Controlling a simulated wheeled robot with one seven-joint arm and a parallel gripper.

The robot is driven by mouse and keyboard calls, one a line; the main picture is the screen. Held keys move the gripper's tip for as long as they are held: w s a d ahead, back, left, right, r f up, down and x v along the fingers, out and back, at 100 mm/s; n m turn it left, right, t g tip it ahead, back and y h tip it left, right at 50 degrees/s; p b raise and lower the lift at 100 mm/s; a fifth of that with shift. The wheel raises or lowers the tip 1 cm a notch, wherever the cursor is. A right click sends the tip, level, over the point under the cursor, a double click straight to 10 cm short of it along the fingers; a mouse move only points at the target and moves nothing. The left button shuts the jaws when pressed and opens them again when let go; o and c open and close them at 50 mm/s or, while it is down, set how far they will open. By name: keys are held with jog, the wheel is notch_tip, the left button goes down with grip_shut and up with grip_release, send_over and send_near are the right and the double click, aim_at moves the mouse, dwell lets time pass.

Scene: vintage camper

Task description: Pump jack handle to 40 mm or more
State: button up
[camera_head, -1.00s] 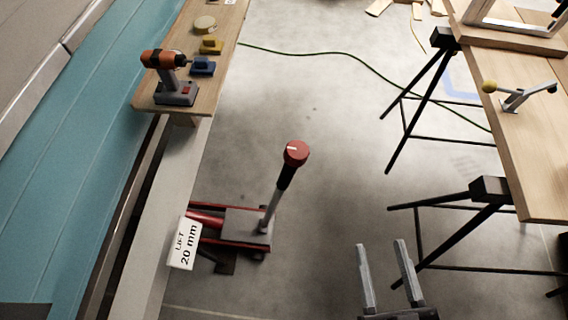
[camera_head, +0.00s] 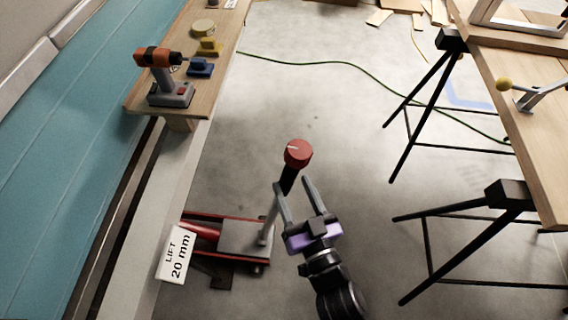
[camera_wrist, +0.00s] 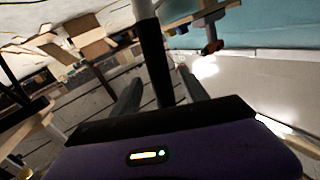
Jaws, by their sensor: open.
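The jack (camera_head: 240,236) is red and grey and sits on the floor beside the camper. Its handle (camera_head: 269,219) rises from the grey block, with a black grip and a red round knob (camera_head: 298,153) on top. A white sign (camera_head: 176,254) by the jack reads "LIFT 20 mm". My gripper (camera_head: 294,187) is open, its two fingers pointing toward the handle just below the knob. In the wrist view the dark handle shaft (camera_wrist: 154,62) stands upright in the gap between the two fingers (camera_wrist: 160,88). I cannot tell whether either finger touches it.
A wooden shelf (camera_head: 190,112) at left carries an orange drill (camera_head: 160,62) and small blue and yellow items. A wooden workbench (camera_head: 535,140) on black trestles (camera_head: 430,90) stands at right. A green cable (camera_head: 340,62) crosses the floor. The floor between is mostly clear.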

jog(key=x, duration=0.6)
jog(key=shift+w, duration=0.35)
jog(key=shift+c, duration=0.2)
grip_shut()
dwell(1.0)
